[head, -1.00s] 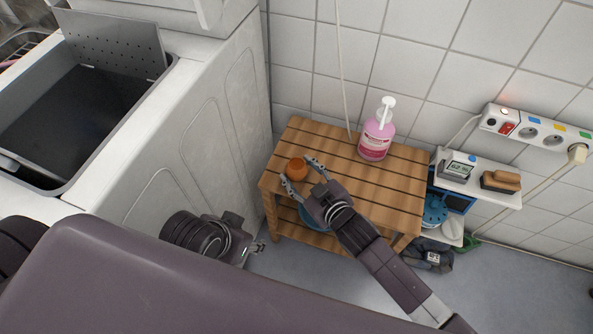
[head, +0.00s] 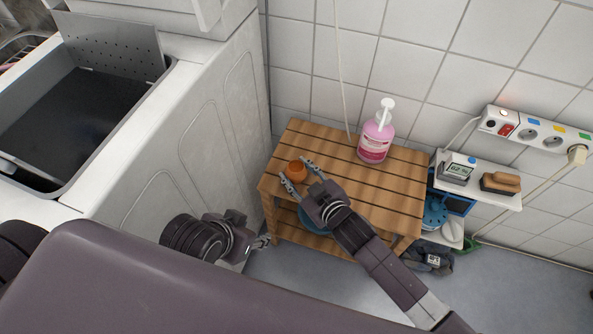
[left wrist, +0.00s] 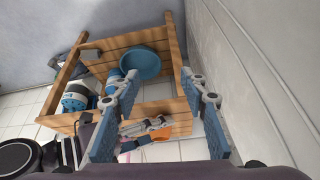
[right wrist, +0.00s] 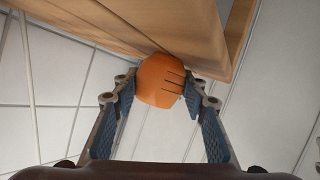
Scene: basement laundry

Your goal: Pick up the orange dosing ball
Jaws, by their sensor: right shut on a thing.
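The orange dosing ball (head: 297,169) is at the left end of the slatted wooden table (head: 397,190). My right gripper (head: 296,170) has its fingertips on either side of it. In the right wrist view the ball (right wrist: 160,82) sits between the blue-padded fingertips (right wrist: 159,90), with dark slots on its side and the table edge behind it. The gripper is shut on the ball; whether it is clear of the table I cannot tell. My left gripper (head: 264,242) is low beside the washing machine; in the left wrist view its fingers (left wrist: 163,88) are wide apart and empty.
A pink pump bottle (head: 376,138) stands at the table's back. A blue basin (left wrist: 139,63) is on the lower shelf. The white washing machine (head: 215,125) is close on the left. A wall shelf with a brush (head: 500,182) is at the right.

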